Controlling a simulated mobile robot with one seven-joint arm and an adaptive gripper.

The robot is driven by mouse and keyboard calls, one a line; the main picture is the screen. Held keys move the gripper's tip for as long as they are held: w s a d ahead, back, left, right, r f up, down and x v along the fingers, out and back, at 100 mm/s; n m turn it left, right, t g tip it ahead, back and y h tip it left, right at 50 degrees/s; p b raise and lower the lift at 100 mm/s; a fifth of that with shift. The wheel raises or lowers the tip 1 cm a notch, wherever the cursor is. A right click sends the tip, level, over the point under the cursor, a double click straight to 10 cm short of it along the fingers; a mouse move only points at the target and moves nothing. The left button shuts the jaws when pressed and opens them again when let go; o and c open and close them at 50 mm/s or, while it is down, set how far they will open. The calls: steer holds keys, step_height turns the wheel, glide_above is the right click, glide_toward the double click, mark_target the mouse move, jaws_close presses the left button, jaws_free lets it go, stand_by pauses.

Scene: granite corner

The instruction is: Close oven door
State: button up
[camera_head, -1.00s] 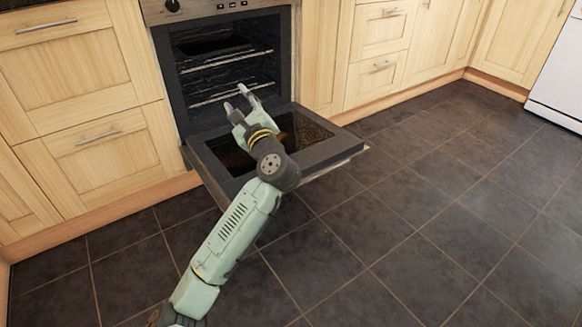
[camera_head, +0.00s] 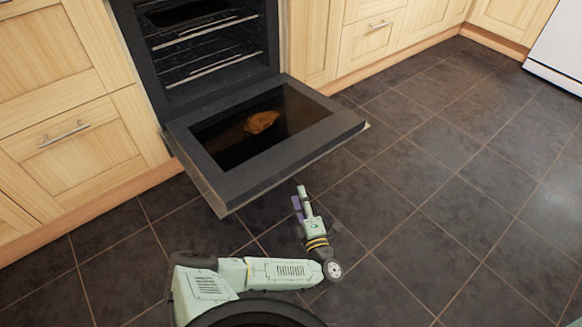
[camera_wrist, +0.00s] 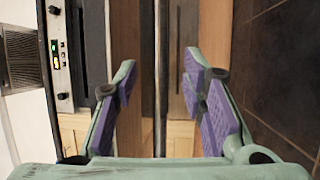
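The oven door (camera_head: 330,128) is open, folded down and out from the oven (camera_head: 150,75) in a roughly level position. A brown patch shows on its dark glass; I cannot tell whether it is a reflection. My gripper (camera_head: 301,192) is in front of the door's front edge and appears below its level, apart from it in the head view. In the wrist view my gripper (camera_wrist: 159,70) is open and empty, its two purple-padded fingers spread wide. A narrow strip that looks like the door's edge (camera_wrist: 160,60) runs between the fingers in that turned view.
The oven's control panel (camera_wrist: 60,55) shows at the left of the wrist view. Wooden cabinets (camera_head: 75,135) flank the oven. A white appliance (camera_head: 558,55) stands at the far right. The dark tiled floor (camera_head: 430,210) is clear in front and to the right.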

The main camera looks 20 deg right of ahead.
steer(key=w, duration=0.3)
steer(key=w+b, duration=0.1)
steer(key=w, duration=0.2)
steer(key=w+r+b, duration=0.1)
steer(key=w, duration=0.2)
steer(key=shift+w+d, duration=0.25)
steer(key=shift+c, duration=0.6)
jaws_close()
steer(key=shift+r, duration=0.1)
